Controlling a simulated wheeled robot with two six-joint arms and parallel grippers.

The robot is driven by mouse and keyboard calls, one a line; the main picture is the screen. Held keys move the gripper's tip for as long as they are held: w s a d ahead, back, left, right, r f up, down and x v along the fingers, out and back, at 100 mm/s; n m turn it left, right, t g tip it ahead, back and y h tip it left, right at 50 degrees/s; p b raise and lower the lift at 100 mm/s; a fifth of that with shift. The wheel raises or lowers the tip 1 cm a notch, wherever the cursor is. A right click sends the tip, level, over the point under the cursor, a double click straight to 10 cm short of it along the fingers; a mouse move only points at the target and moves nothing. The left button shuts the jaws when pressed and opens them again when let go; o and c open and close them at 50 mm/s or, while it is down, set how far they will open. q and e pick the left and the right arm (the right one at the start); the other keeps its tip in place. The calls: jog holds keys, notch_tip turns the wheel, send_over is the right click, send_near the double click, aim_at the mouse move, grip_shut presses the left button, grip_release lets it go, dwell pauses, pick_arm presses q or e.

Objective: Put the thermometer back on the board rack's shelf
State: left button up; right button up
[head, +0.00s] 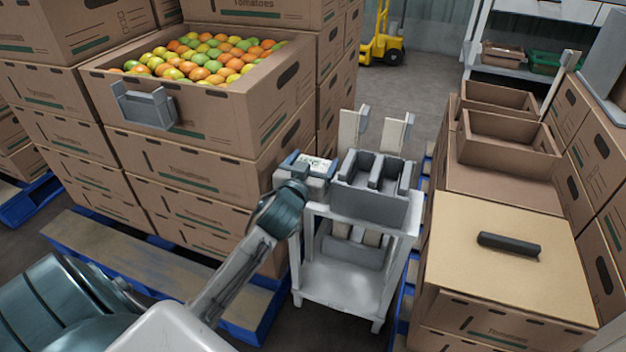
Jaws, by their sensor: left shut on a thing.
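The thermometer, a small pale device with a display (318,163), is in my left gripper (305,172), which is shut on it. My left arm reaches in from the lower left. The gripper and thermometer are at the upper left of the board rack (312,238), a white stand with a grey slotted holder (372,207) on top, close beside that holder. I cannot tell whether the thermometer touches the rack. Pale upright boards (350,130) show behind the holder. A lower shelf (345,287) is in the rack. My right gripper is not in view.
Stacked tomato cartons (200,140) on a pallet stand at left, the top one full of tomatoes. Cartons at right carry a flat lid (470,215) with a black bar (508,245), and open boxes (508,145) behind. A yellow truck (382,48) stands behind on open floor.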

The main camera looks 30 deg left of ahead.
pick_arm(q)
notch_tip(320, 180, down, 4)
jog(key=shift+f+b, duration=0.1)
jog(key=shift+b, duration=0.55)
jog(key=shift+r, duration=0.2)
jog(key=o, duration=0.8)
jog(key=shift+f, duration=0.15)
jog(key=shift+o, duration=0.2)
